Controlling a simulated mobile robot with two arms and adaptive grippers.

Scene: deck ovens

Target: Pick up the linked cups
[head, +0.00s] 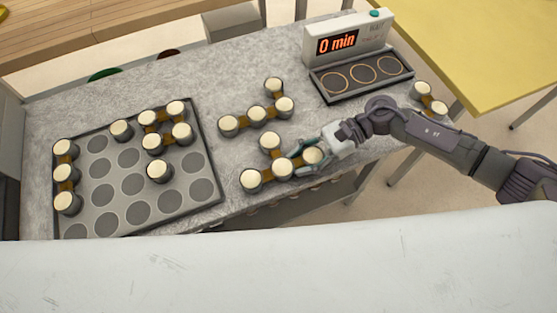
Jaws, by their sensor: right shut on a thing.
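My right gripper (304,167) is shut on a group of linked cups (281,169) near the front edge of the counter. Its fingers are at the right end cup (313,153) of this group. The cups have cream tops and brown links; three stand in a slanted row and one sits off to the back. Whether they touch the counter I cannot tell. A second, similar linked group (257,115) stands just behind, apart from the gripper. A third linked group (421,89) stands at the right end, partly hidden by my arm. My left gripper is not in view.
A dark tray (213,186) with round recesses lies at left, holding linked cups (65,175) and single cups (159,171). A device with a "0 min" display (337,43) and a ringed base (362,83) stands behind. A yellow table (480,50) is at right.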

